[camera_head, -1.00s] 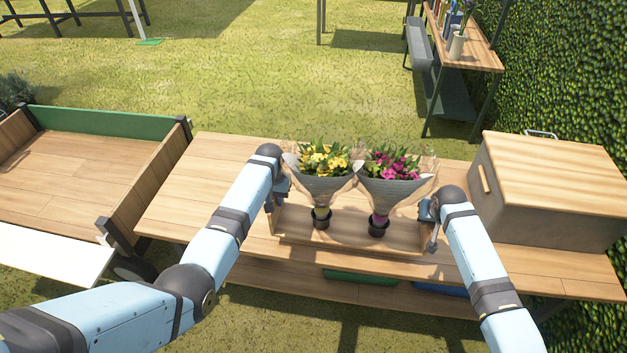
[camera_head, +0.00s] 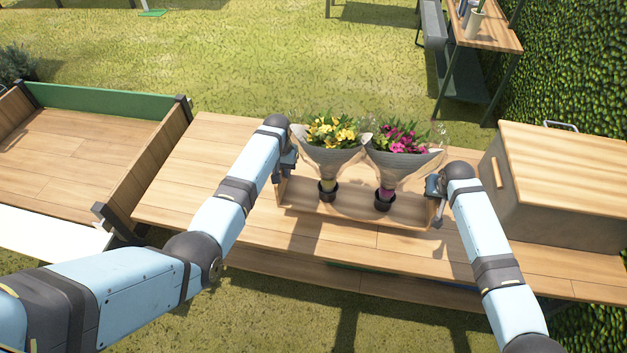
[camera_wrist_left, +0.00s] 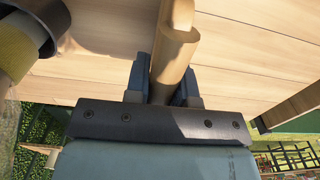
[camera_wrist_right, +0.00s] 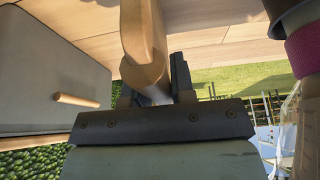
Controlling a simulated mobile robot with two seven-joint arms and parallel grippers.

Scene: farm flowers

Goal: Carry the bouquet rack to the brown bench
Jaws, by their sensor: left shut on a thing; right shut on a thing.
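The bouquet rack (camera_head: 355,212) is a wooden tray with two bouquets in dark cups, one yellow (camera_head: 330,137) and one magenta (camera_head: 400,140), both upright in grey wrap. My left gripper (camera_head: 285,165) is at the rack's left end; in the left wrist view its fingers (camera_wrist_left: 163,85) are shut on a wooden handle (camera_wrist_left: 175,45). My right gripper (camera_head: 436,188) is at the right end; in the right wrist view its fingers (camera_wrist_right: 152,85) are shut on the other handle (camera_wrist_right: 145,40). The rack appears over the wooden table (camera_head: 180,190); I cannot tell the gap below it.
A lidded box (camera_head: 560,185) with a wooden top stands on the table just right of my right gripper. A wooden cart (camera_head: 75,145) with a green back board stands at the left. A shelf table (camera_head: 485,35) stands at the back right by the hedge (camera_head: 580,70). Grass lies open behind.

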